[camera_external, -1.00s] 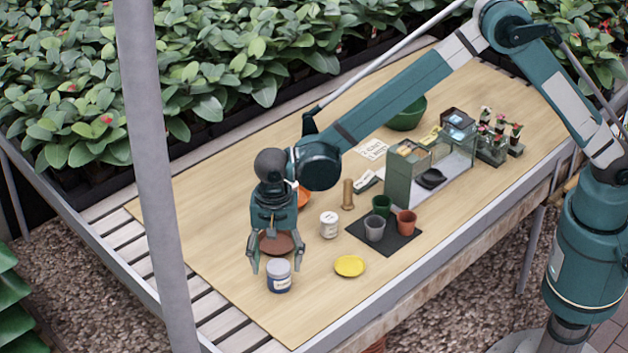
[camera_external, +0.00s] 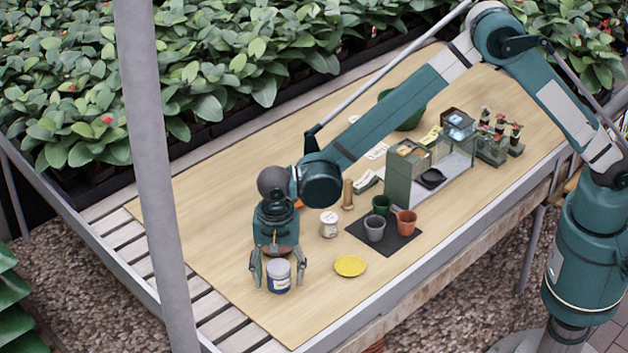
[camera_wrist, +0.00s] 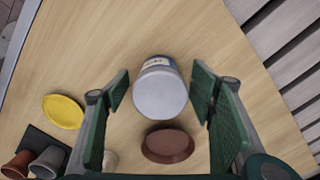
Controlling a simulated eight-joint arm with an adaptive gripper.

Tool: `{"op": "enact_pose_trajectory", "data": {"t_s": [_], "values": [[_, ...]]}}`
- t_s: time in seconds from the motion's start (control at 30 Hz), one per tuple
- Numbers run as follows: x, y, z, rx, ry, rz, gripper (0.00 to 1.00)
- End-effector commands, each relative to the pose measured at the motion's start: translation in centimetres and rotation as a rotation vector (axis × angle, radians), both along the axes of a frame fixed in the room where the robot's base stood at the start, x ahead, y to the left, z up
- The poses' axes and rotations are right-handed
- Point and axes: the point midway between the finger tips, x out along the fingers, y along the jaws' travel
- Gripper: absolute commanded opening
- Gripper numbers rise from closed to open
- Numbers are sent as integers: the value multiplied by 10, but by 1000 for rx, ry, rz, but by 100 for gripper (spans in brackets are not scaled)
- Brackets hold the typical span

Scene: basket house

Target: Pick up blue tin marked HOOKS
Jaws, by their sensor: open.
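The blue tin (camera_external: 279,281) with a pale lid and a white label stands upright near the front left of the wooden table. My gripper (camera_external: 279,275) is open, with one finger on each side of the tin in the external view. In the wrist view the tin (camera_wrist: 160,90) shows its pale round lid between and just ahead of the open fingers (camera_wrist: 163,95). Gaps show on both sides, so neither finger appears to touch it. The label's lettering is too small to read surely.
A brown saucer (camera_wrist: 168,145) lies close to the tin. A yellow plate (camera_external: 349,266) is to its right. A white tin (camera_external: 328,225) and several pots on a dark mat (camera_external: 357,236) stand further back. Bare wood lies in front of the tin.

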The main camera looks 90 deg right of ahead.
Motion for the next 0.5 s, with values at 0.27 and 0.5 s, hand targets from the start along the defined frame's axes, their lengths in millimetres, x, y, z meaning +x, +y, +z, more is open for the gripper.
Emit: {"op": "enact_pose_trajectory", "data": {"t_s": [0.27,0.5], "values": [[0,0,0,0,0,0,55],[0,0,0,0,0,0,33]]}}
